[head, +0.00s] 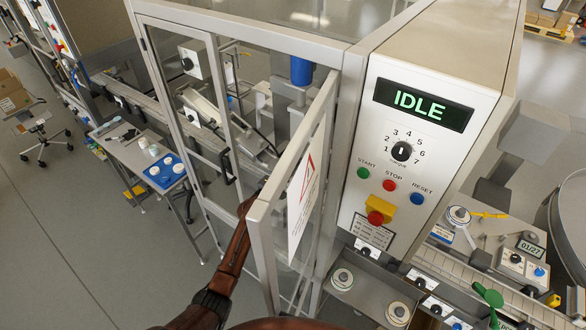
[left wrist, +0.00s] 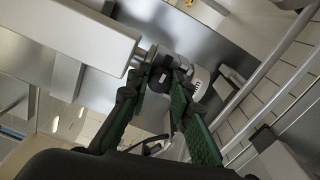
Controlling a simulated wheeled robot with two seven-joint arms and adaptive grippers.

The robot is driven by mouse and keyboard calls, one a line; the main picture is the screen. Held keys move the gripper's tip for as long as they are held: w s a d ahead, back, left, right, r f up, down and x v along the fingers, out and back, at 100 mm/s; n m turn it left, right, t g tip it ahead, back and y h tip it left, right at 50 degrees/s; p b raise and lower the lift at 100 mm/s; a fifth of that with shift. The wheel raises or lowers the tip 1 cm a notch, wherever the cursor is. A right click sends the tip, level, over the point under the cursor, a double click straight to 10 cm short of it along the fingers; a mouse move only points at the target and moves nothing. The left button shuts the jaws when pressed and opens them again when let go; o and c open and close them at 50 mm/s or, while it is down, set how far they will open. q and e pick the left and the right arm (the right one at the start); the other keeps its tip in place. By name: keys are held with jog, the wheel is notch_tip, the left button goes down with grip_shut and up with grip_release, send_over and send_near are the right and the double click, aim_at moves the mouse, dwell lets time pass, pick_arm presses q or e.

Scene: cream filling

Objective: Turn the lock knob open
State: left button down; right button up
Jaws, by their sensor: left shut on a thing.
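In the left wrist view, the two dark fingers with green pads of my left gripper (left wrist: 157,84) are closed on a small black knob (left wrist: 159,76). I take this for the lock knob. It sits at a round silver and white fitting beside a pale box-like part. How far the knob is turned cannot be told. In the head view my left arm reaches up from the bottom to the glazed door (head: 305,190), which stands swung out. The frame hides my left gripper and the knob it holds there. My right gripper is not in view.
The control panel (head: 372,185) right of the door reads IDLE and has a numbered dial (head: 402,151). A red and yellow emergency stop (head: 380,209) juts out. A side table (head: 135,165) with a blue tray stands left. Open floor lies lower left.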

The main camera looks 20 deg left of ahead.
pick_arm(q)
jog(key=shift+f, duration=0.1)
jog(key=c, duration=1.7)
grip_release()
jog(key=shift+c, duration=0.2)
jog(key=v, duration=1.2)
